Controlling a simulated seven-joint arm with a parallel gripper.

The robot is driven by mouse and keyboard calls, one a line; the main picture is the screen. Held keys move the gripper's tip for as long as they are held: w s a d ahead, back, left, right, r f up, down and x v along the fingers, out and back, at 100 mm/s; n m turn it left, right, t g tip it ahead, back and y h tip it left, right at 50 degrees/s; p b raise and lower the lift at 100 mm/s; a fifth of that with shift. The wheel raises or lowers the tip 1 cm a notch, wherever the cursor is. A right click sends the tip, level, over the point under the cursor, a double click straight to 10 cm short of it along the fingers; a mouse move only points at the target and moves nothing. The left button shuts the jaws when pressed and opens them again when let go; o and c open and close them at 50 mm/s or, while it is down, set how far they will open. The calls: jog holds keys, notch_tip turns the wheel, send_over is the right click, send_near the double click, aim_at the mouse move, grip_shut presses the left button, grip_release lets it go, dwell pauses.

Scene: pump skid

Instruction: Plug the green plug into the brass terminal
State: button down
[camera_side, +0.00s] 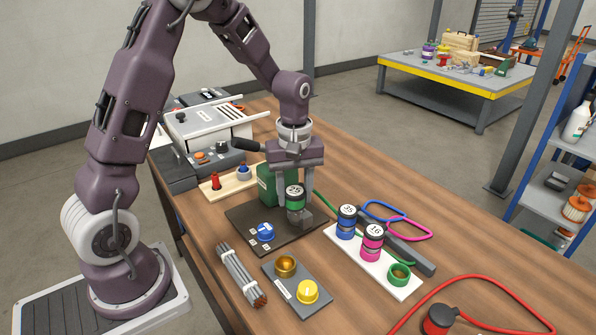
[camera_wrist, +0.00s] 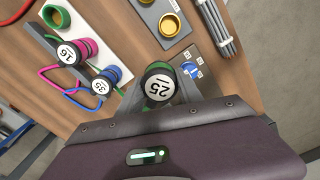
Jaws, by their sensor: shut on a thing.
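The green plug (camera_side: 296,204), with a black cap marked 25, is between the fingers of my gripper (camera_side: 294,200). My gripper is shut on it over the dark plate. The plug also shows in the wrist view (camera_wrist: 158,84), its number facing the camera. In the side view, a green cable runs off to its right. I cannot tell whether the plug's bottom touches the plate. The brass terminal (camera_side: 285,265) is an empty-looking round cup on a grey plate (camera_side: 275,285), in front of the plug and apart from it. It shows in the wrist view too (camera_wrist: 170,24).
A blue knob (camera_side: 265,231) sits on the dark plate (camera_side: 283,243). A yellow dome (camera_side: 308,291) is beside the brass terminal. A white tray (camera_side: 340,238) at right holds blue plug 35, pink plug 16 and a green ring. Grey rods (camera_side: 241,274) lie left. A red cable lies front right.

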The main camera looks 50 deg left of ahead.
jog(key=s+d+m, duration=0.2)
jog(key=s+d, duration=0.3)
jog(key=s, duration=0.1)
jog(key=shift+a+f, duration=0.2)
jog(key=shift+f, duration=2.75)
jog(key=shift+f, duration=1.7)
jog(key=c, duration=0.7)
grip_release()
notch_tip(320, 180, up, 7)
jog(key=shift+s+r, duration=0.1)
jog(key=shift+r, duration=0.05)
